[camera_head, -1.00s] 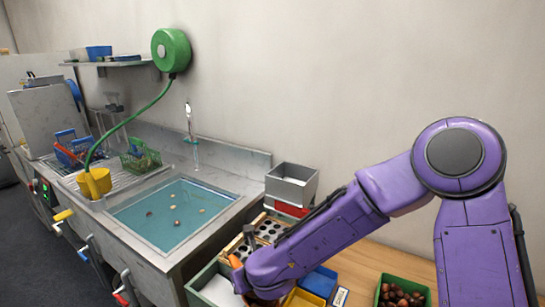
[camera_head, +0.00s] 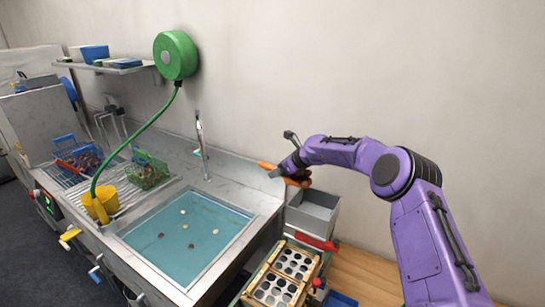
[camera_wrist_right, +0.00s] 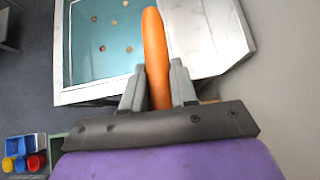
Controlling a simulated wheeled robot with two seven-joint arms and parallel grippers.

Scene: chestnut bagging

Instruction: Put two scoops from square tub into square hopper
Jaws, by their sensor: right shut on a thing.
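My right gripper (camera_head: 285,170) is shut on an orange handle (camera_head: 268,166), most likely the scoop's. In the right wrist view the handle (camera_wrist_right: 154,40) stands between the two fingers and points away from the wrist. A brownish part (camera_head: 299,182) shows under the gripper in the head view; I cannot tell whether it is the scoop's bowl or its load. The square grey metal hopper (camera_head: 322,200) stands against the wall, just below and right of the gripper, with red at its base. My left gripper is not in view.
A sink basin (camera_head: 187,236) with water and several floating chestnuts lies to the left. A wooden tray with round holes (camera_head: 272,290) is in front of the hopper. A green hose reel (camera_head: 176,55) hangs on the wall. A tap (camera_head: 201,140) stands behind the sink.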

